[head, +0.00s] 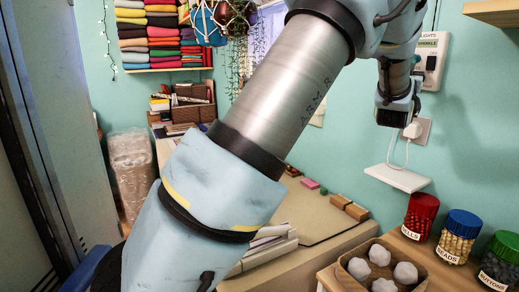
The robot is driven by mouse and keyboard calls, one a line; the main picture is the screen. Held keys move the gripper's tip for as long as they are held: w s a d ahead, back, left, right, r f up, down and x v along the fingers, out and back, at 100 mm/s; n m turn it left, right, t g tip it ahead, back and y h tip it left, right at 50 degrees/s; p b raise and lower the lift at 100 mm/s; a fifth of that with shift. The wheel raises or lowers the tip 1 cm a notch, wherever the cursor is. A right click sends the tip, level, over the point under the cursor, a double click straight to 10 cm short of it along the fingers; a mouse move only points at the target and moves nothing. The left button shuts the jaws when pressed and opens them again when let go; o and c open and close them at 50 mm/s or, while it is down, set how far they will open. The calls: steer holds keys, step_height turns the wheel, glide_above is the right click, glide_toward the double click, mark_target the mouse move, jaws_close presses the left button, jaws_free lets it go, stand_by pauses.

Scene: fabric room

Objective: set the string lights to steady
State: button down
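A white wall control (431,62) hangs at the upper right, labelled "LIGHTS" above. A green display or label on it shows a word ending in "KLE"; its first letters are hard to read. A small dark knob or button sits below that word. String lights (109,45) hang down the wall at the left. My gripper (398,108) is at the upper right, pointing down, left of and below the control in the picture. Its fingers do not show clearly, and I cannot tell whether it touches anything.
A socket with a white plug (414,130) and cable is just below my gripper, above a small white shelf (398,178). Red, blue and green lidded jars (458,240) stand at the lower right beside a wooden tray (345,277) of white lumps. A wooden shelf (497,10) juts out at top right.

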steer(key=shift+s+a+b, duration=0.2)
steer(key=shift+a+b, duration=0.2)
steer(key=s+a+b, duration=0.3)
steer(key=a, duration=0.2)
steer(key=shift+a+b, duration=0.15)
steer(key=shift+b, duration=0.15)
stand_by(0.6)
